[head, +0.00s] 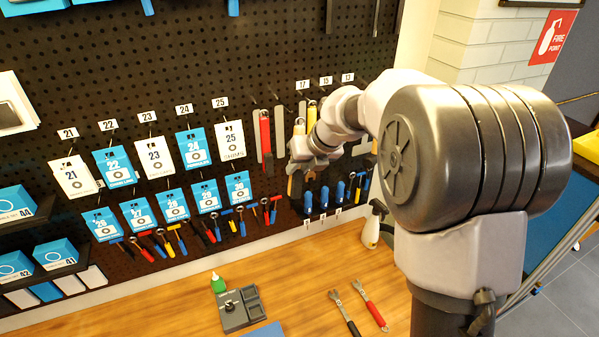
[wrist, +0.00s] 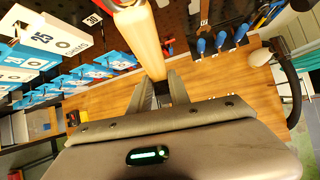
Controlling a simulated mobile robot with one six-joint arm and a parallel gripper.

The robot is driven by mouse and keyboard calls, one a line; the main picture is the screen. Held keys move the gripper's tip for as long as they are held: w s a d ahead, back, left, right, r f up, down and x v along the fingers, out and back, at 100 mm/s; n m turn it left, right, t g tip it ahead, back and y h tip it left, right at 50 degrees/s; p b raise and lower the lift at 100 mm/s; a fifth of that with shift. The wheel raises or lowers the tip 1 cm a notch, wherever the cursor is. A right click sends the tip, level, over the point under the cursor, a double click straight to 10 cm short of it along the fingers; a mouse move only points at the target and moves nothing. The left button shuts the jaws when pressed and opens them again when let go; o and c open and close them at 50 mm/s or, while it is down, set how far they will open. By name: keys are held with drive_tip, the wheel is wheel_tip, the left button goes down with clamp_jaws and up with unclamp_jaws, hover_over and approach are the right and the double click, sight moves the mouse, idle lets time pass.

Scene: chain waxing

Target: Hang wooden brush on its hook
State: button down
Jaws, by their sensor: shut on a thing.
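The wooden brush shows in the wrist view as a pale wooden handle (wrist: 146,42), running from the top edge down to between my fingers. My gripper (wrist: 163,92) is shut on its lower end. In the head view my gripper (head: 302,168) is close to the pegboard, below the labels 17, 15 and 13. A small tan piece of wood (head: 296,186) shows just under it. Most of the brush is hidden by my gripper and arm. Thin hooks stick out below the labels; I cannot tell which one is the brush's hook, or whether the brush touches any.
A red-handled tool (head: 265,138) hangs just left of my gripper. Blue-handled tools (head: 324,197) hang below it on the right. Numbered cards (head: 230,140) hang farther left. The wooden bench (head: 280,270) holds a grey device (head: 240,308), a spray bottle (head: 372,228) and two tools.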

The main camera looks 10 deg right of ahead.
drive_tip(key=w+f+n+t+h+b, duration=0.1)
drive_tip(key=w+b, duration=0.3)
drive_tip(key=w, duration=0.7)
drive_tip(key=shift+w+f+t, duration=0.25)
drive_tip(key=shift+f+t, duration=0.15)
drive_tip(key=shift+t, duration=0.4)
drive_tip(key=shift+d, duration=0.1)
idle(0.9)
drive_tip(key=c, duration=1.1)
unclamp_jaws()
drive_tip(key=shift+c, duration=0.2)
drive_tip(key=shift+r, duration=0.1)
